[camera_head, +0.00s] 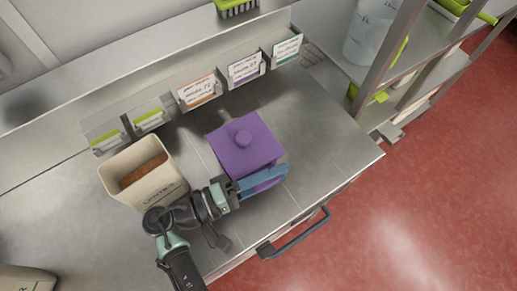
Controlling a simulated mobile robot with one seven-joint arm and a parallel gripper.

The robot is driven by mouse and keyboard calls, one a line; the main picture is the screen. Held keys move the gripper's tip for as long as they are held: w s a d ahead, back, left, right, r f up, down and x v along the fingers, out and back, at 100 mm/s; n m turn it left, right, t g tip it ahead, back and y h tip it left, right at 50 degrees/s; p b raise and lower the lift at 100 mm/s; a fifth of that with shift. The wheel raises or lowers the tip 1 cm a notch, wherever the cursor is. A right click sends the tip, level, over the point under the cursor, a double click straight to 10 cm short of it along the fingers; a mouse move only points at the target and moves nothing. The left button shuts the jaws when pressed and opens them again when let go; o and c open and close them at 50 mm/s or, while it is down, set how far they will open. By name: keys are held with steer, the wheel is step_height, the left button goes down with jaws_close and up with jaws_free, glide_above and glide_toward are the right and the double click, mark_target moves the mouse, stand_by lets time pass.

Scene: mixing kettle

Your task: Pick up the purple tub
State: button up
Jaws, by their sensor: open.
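The purple tub (244,146) stands upright on the steel counter, right of the middle of the worktop. It has a square purple lid with a round knob on top. My gripper (262,179) is at the tub's near side, with its blue fingers in front of the tub's lower front. The fingers overlap the tub in this view. I cannot tell whether they touch it. The gripper is open. Part of the tub's front face is hidden behind the fingers.
A cream bin (143,174) with brown contents stands left of the tub, close to my arm. Label holders (198,92) line the back ledge. A shelf rack with a clear container (370,38) stands at right. A dark handle (294,236) juts from the counter front. Counter right of the tub is clear.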

steer(key=shift+s+a, duration=0.15)
steer(key=shift+a, duration=0.05)
steer(key=shift+c, duration=0.3)
jaws_close()
steer(key=shift+r, duration=0.15)
stand_by(0.7)
